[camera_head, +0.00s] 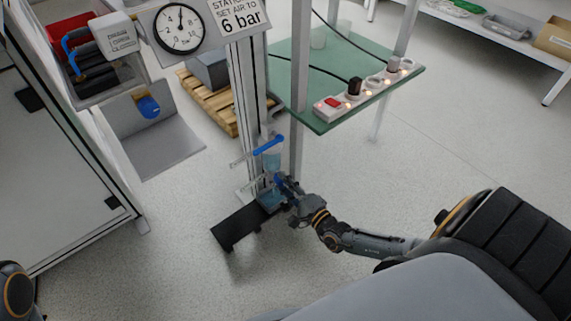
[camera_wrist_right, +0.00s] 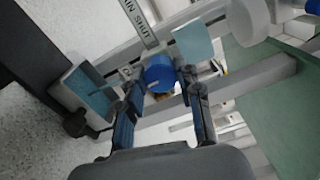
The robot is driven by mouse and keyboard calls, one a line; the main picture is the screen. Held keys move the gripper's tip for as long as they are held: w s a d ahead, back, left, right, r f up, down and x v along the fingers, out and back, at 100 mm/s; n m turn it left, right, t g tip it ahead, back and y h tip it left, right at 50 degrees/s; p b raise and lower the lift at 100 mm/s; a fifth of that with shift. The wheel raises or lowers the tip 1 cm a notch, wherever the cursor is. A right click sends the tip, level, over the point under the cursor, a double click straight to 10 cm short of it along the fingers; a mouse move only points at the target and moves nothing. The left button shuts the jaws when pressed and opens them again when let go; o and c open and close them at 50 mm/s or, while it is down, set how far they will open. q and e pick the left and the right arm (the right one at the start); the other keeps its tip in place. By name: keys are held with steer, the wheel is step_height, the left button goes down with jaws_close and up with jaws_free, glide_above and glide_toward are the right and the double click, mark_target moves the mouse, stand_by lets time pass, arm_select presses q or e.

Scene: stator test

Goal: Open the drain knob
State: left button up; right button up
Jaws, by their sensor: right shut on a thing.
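In the right wrist view a round blue drain knob (camera_wrist_right: 159,73) sits between the two fingertips of my right gripper (camera_wrist_right: 160,84), which is shut on it. A label plate (camera_wrist_right: 138,20) beside the knob shows the letters "IN SHUT"; its start is cut off. In the head view my right gripper (camera_head: 284,187) reaches the foot of the upright post, just below a clear bluish bowl (camera_head: 271,163) with a blue lever (camera_head: 268,145) above it. The knob is hidden there by the gripper. My left gripper is out of view.
A green glass shelf (camera_head: 340,100) with a power strip (camera_head: 366,88) stands right of the post (camera_head: 248,95). A pressure gauge (camera_head: 180,28) hangs above. A black plate (camera_head: 238,226) lies low by the post. The floor to the front is free.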

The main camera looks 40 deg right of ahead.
steer(key=o, duration=1.2)
steer(key=shift+c, duration=0.2)
steer(key=s+d, duration=0.1)
steer(key=s, duration=1.1)
